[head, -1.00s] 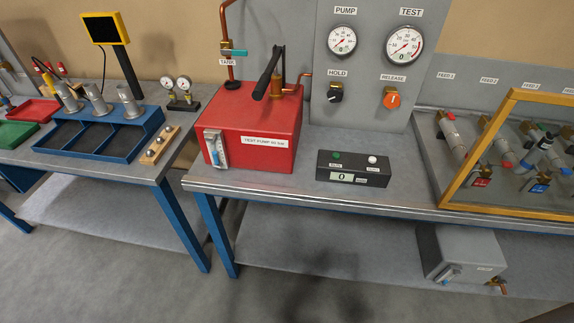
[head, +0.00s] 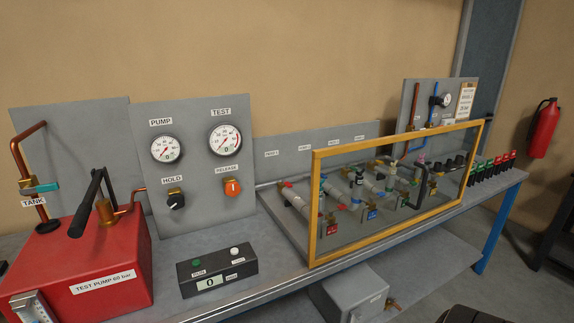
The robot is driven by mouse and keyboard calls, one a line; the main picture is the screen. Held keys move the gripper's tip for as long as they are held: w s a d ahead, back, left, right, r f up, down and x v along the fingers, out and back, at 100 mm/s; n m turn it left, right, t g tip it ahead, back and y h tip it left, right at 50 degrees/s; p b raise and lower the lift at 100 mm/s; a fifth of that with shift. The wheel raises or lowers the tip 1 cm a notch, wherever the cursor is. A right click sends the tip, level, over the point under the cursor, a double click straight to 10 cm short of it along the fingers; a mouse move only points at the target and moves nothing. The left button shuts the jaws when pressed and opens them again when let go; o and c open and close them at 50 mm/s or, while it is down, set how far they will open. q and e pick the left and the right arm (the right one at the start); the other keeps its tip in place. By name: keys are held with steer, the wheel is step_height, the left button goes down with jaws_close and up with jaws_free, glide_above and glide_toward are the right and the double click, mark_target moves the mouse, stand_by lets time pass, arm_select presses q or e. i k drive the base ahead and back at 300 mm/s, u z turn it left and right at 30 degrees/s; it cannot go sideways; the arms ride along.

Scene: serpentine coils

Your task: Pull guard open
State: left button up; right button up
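The guard (head: 315,211) is a clear panel in a yellow frame. It stands upright along the front of the coil rig on the bench, right of centre in the head view. Behind it, seen through the panel, are several pipe coils (head: 298,201) with red, blue and green fittings and small tags. I cannot tell from here whether the guard is latched. Neither of my grippers shows in the view.
A red test pump (head: 100,262) and a black counter box (head: 218,271) stand left of the guard on the bench. The gauge panel (head: 190,140) rises behind them. A grey box (head: 350,292) sits below the bench. A fire extinguisher (head: 543,128) hangs at right.

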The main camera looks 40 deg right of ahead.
mark_target(313, 262)
steer(key=z, duration=2.1)
steer(key=i, duration=0.35)
steer(key=z, duration=1.45)
